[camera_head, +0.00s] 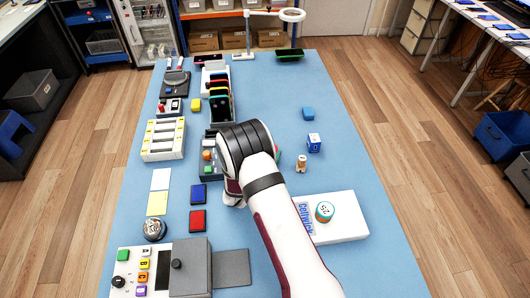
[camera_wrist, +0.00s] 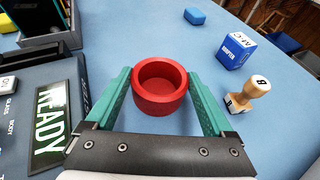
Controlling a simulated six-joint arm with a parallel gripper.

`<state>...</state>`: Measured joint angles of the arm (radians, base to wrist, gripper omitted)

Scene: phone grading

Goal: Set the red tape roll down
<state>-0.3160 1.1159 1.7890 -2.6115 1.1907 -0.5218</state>
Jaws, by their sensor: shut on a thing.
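The red tape roll (camera_wrist: 158,104) is upright in the wrist view, its round opening facing up. My gripper (camera_wrist: 160,84) is shut on it, with one green finger on each side of the roll. Blue table top (camera_wrist: 245,105) shows around it. I cannot tell whether its base touches the table or hangs just above it. In the head view my arm hides the gripper and nearly all of the roll.
A dark device with a READY display (camera_wrist: 50,120) stands close to the left of the roll. On the right are a wooden stamp (camera_wrist: 245,95) and a blue box (camera_wrist: 236,50). A small blue block (camera_wrist: 195,17) lies farther back. The table between them is clear.

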